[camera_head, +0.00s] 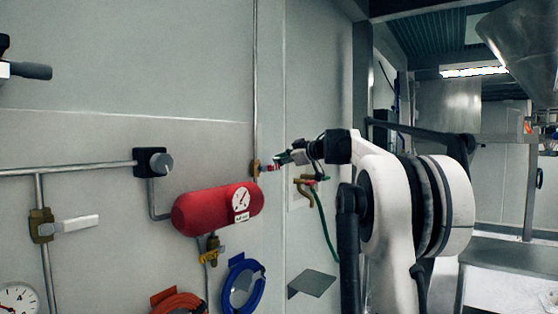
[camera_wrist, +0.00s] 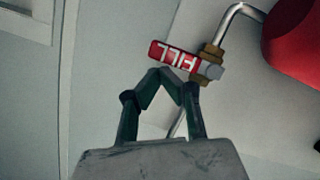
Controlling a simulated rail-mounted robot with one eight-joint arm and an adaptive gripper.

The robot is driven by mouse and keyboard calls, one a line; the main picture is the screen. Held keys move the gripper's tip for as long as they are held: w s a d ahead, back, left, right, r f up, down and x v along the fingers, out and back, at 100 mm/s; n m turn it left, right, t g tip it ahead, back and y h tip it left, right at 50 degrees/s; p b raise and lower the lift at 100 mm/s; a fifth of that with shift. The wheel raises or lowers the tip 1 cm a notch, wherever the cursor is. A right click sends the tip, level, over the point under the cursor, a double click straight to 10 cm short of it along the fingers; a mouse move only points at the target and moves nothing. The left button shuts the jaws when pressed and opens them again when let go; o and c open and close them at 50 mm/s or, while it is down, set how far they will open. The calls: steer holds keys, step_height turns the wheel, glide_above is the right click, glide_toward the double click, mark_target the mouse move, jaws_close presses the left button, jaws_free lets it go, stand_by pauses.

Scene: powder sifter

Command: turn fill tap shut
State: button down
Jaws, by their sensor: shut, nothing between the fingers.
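The fill tap has a red handle (camera_wrist: 172,57) with a white "FILL" label and a brass body (camera_wrist: 210,64) on a thin metal pipe. The handle lies roughly across the pipe. In the head view the tap's brass body (camera_head: 255,168) is on the vertical wall pipe, right of the red tank, with the handle pointing right toward my gripper. My gripper (camera_wrist: 161,73) is shut and empty, its green fingertips meeting just below the handle in the wrist view. They look close to it; I cannot tell whether they touch. In the head view my gripper (camera_head: 283,158) is small and partly hidden by the wrist.
A red tank (camera_head: 205,208) with a gauge is left of the tap. Another brass valve (camera_head: 307,190) with a green hose is below my wrist. A white-handled valve (camera_head: 75,224), a black-mounted knob (camera_head: 153,162) and a blue hose ring (camera_head: 240,282) are on the wall.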

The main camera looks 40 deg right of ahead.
steer(key=s+d+r, duration=0.2)
steer(key=s+r, duration=0.4)
steer(key=s, duration=0.3)
steer(key=shift+s+d+b, duration=0.15)
steer(key=shift+d+b, duration=0.15)
steer(key=shift+d, duration=0.05)
steer(key=shift+r, duration=0.1)
steer(key=w+a+r+m+t+h+b, duration=0.2)
steer(key=a+t+h+b, duration=0.15)
steer(key=a, duration=0.65)
steer(key=s+a+f+m+h+b, duration=0.3)
steer(key=a+f+m+h, duration=0.1)
steer(key=a+f, duration=0.15)
steer(key=s+a+f+g+y+b, duration=0.1)
steer(key=s+a+f+g, duration=0.3)
steer(key=s+a+f, duration=0.6)
steer(key=s+a+f+m+g+y+b, duration=0.1)
steer(key=s+a+f+g+b, duration=0.3)
steer(key=f, duration=2.2)
steer(key=s+a+f+m+g+y+b, duration=0.1)
steer(key=s+a+f+g, duration=0.3)
steer(key=s+a+f, duration=1.3)
steer(key=shift+s+f+y+b, duration=0.4)
steer(key=shift+s+y+b, duration=0.1)
steer(key=shift+y+b, duration=0.4)
